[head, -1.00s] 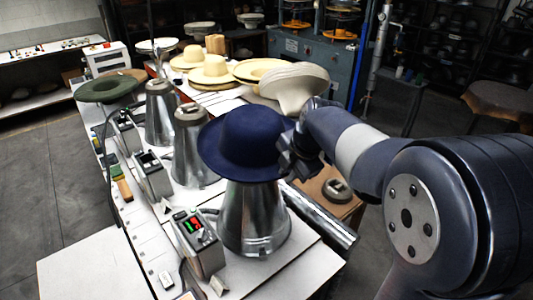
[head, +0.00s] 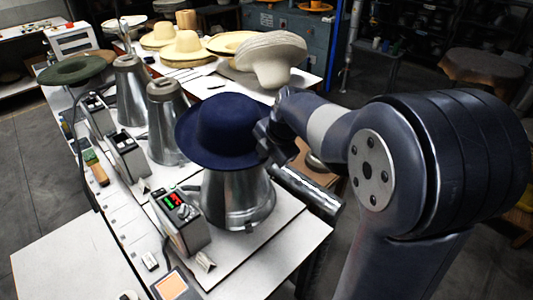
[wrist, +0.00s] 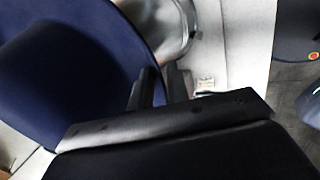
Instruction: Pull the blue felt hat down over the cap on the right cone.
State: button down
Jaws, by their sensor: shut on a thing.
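The blue felt hat (head: 228,122) sits over the top of the right metal cone (head: 236,198), crown up, its brim tilted a little. The hat hides the cone's top, and I cannot see the cap under it. My gripper (head: 268,137) is at the right edge of the brim, shut on it. In the wrist view the dark jaws (wrist: 160,88) close on the edge of the blue hat (wrist: 70,60), and part of the metal cone (wrist: 165,25) shows beyond it.
Two bare metal cones (head: 165,125) stand to the left, with a green hat (head: 72,69) behind. A control box with red digits (head: 180,222) stands left of the right cone. Cream hats (head: 180,40) lie at the back. A metal tube (head: 308,190) lies right of the cone.

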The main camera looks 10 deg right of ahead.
jog(key=shift+f+b, duration=2)
jog(key=shift+f, duration=0.35)
jog(key=shift+s+f+b, duration=0.15)
jog(key=shift+f+b, duration=1.45)
jog(key=shift+b, duration=0.1)
jog(key=c, duration=1.3)
grip_release()
jog(key=shift+r, duration=0.15)
jog(key=p+v, duration=0.1)
jog(key=v, duration=0.1)
jog(key=p+v, duration=0.1)
jog(key=v, duration=0.1)
jog(key=w+p+v, duration=0.1)
jog(key=p+v, duration=0.1)
jog(key=v, duration=0.1)
jog(key=shift+a+r, duration=0.25)
